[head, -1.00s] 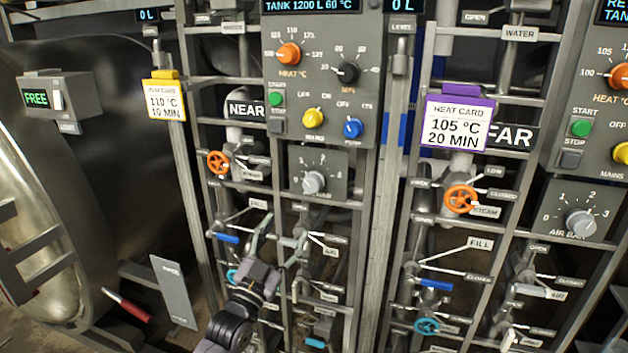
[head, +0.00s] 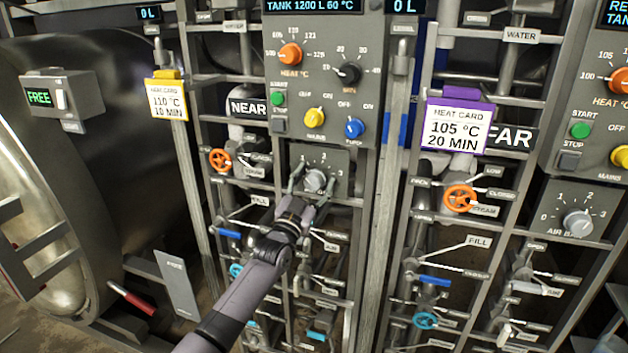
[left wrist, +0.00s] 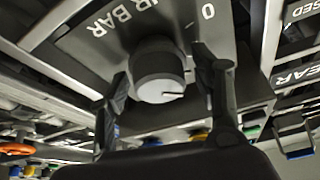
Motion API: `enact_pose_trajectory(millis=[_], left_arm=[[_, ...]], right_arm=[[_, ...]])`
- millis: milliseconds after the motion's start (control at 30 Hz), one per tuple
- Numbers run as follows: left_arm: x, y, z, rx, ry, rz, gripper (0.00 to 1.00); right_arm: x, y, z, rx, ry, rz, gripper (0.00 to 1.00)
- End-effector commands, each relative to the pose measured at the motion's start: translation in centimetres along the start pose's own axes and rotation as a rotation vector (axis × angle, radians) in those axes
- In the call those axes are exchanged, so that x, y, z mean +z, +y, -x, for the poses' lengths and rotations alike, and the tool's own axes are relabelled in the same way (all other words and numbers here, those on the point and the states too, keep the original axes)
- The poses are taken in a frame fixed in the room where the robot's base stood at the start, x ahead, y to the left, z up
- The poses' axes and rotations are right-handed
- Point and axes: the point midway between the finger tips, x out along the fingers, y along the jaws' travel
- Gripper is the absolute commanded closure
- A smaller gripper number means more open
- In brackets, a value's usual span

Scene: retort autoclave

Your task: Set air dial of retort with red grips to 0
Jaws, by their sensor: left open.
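The near air dial (head: 315,180) is a grey knob on the small panel under the NEAR control box, with a scale marked in numbers. It also shows in the left wrist view (left wrist: 158,72), with a dark pointer line on its face and the 0 mark at the upper right. My left gripper (head: 312,184) is open, one finger on each side of the knob; it also shows in the left wrist view (left wrist: 165,85). I cannot tell whether the fingers touch it. A red grip (head: 131,299) shows by the retort at left. My right gripper is out of view.
The FAR panel has a similar air dial (head: 577,222). An orange valve wheel (head: 220,160), pipes and lever handles crowd the frame around the near dial. Yellow (head: 166,99) and purple (head: 458,126) heat cards hang on the uprights.

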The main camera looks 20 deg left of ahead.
Motion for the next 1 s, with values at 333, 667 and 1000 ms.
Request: enact_pose_trajectory(millis=[333, 667, 1000], left_arm=[[0.03, 0.01, -0.06, 0.0, 0.0, 0.001, 0.47], [0.03, -0.01, -0.05, 0.0, 0.0, 0.0, 0.69], [0.04, 0.0, -0.04, 0.0, -0.001, 0.0, 0.9]], right_arm=[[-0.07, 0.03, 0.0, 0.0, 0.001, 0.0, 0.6], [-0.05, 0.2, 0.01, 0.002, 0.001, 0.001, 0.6], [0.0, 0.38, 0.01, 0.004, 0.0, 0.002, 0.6]])
